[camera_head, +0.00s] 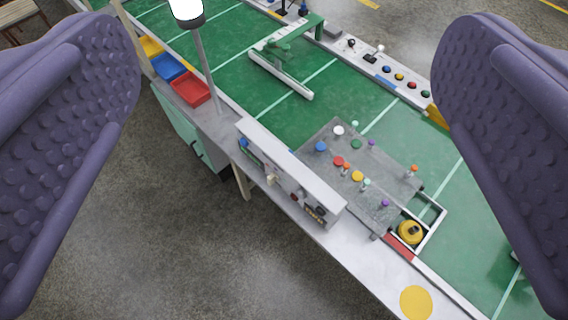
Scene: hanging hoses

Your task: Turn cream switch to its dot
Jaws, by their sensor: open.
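My gripper (287,150) is open, its two purple studded fingers at the left and right edges of the view with nothing between them. Between and well beyond the fingers is a white control box (290,165) on the near edge of the workbench. Its front face carries small controls. A small cream-coloured knob (271,179), which looks like the cream switch, is near the middle of that face. It is too small to tell which way it points, and I cannot make out its dot. The gripper is apart from the box.
Behind the box is a grey plate (320,150) with several coloured knobs. Yellow, blue and red trays (191,89) and a lamp post (205,65) stand to the left. A button console (385,68) is at the far side. Grey floor in front is clear.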

